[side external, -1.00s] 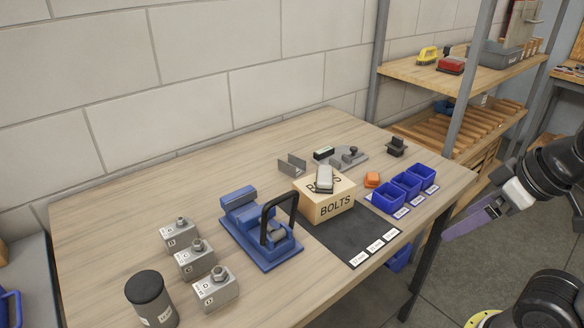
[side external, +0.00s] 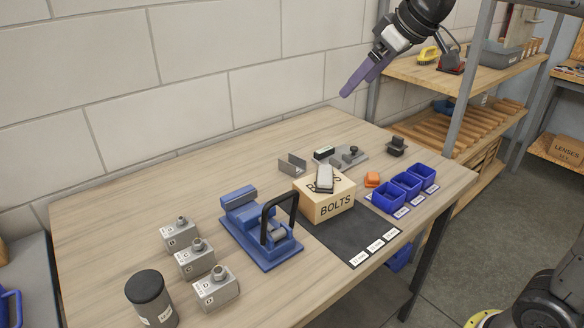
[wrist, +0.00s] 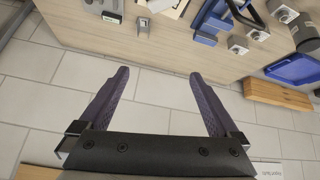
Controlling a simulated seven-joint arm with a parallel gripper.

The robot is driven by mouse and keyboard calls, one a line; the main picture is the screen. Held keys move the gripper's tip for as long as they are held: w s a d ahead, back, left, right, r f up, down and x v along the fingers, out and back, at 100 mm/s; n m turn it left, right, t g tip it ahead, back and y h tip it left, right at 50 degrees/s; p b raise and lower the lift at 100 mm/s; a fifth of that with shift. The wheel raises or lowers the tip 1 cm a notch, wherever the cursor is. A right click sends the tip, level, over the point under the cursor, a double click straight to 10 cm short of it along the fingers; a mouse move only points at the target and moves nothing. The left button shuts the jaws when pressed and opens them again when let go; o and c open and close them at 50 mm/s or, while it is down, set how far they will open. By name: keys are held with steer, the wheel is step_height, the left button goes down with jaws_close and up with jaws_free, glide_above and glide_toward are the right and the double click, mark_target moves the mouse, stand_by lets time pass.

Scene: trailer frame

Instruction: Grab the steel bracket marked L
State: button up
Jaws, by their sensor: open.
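A grey steel bracket (side external: 292,164) with upright sides stands near the back of the wooden bench, behind the BOLTS box; no letter is readable on it. Three grey metal blocks with bolts on top stand at the front left: a back one (side external: 179,235), a middle one (side external: 195,259) and a front one (side external: 216,289). Their small labels are too small to read surely. My gripper (side external: 357,86) hangs above the back of the bench near the wall, apart from everything. In the wrist view its two purple fingers (wrist: 159,73) are spread with nothing between them.
The BOLTS box (side external: 330,206) carries a grey item on top. A blue vise (side external: 262,232) with a black handle stands left of it. A black canister (side external: 150,298) is at front left, and blue bins (side external: 405,185) at right. The bench's back left is clear.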

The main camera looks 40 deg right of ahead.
steer(key=w+d+f, duration=0.2)
steer(key=w+f, duration=0.2)
steer(key=w, duration=0.8)
steer(key=g, duration=0.3)
glide_above(292, 160)
steer(key=s+a, duration=0.2)
steer(key=s, duration=0.2)
step_height(292, 160, down, 24)
steer(key=shift+s+d, duration=0.15)
steer(key=shift+x, duration=2.9)
steer(key=shift+d, duration=0.15)
jaws_close()
steer(key=shift+r, duration=0.1)
